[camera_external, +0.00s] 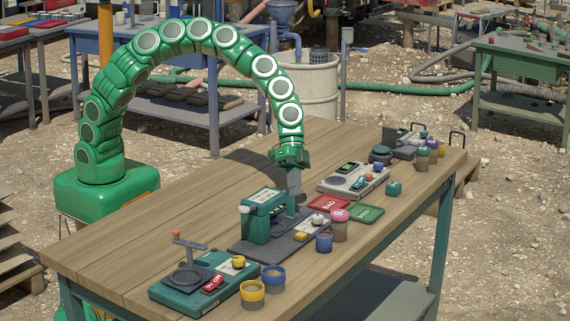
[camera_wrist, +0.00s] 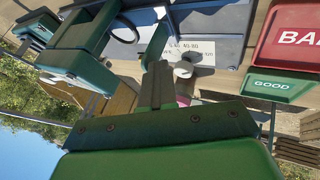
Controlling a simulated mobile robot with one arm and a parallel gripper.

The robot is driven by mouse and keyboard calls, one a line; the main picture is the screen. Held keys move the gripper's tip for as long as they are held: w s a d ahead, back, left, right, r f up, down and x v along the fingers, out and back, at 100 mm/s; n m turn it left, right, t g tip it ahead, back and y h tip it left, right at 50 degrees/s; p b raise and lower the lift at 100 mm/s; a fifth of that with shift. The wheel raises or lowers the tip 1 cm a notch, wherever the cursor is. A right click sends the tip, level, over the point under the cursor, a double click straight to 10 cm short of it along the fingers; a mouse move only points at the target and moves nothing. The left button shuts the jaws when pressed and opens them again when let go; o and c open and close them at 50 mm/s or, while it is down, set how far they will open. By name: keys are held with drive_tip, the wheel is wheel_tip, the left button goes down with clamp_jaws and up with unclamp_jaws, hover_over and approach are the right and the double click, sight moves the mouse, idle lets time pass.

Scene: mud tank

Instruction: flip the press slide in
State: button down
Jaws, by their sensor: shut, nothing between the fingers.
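The press is a green block-shaped device (camera_external: 258,222) on a dark base plate (camera_external: 246,250) near the middle of the wooden table. Its green body (camera_wrist: 85,45) also shows at the upper left of the wrist view. I cannot clearly tell which part is its slide, or whether that is in or out. My gripper (camera_external: 296,197) points down just behind and to the right of the press body, close over the base plate. In the wrist view my gripper (camera_wrist: 158,75) has its fingers together and empty. A pale printed plate (camera_wrist: 175,45) and a small white knob (camera_wrist: 183,69) lie beyond the fingertips.
A red BAD tray (camera_external: 328,204) and green GOOD tray (camera_external: 366,213) lie right of the press. A grey device (camera_external: 353,180) sits behind; a green scale-like device (camera_external: 205,285) stands at front left.

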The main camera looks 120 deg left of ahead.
drive_tip(key=shift+d, duration=0.15)
drive_tip(key=shift+a, duration=0.6)
drive_tip(key=a, duration=0.3)
drive_tip(key=shift+a, duration=0.2)
drive_tip(key=v, duration=1)
drive_tip(key=shift+d, duration=0.15)
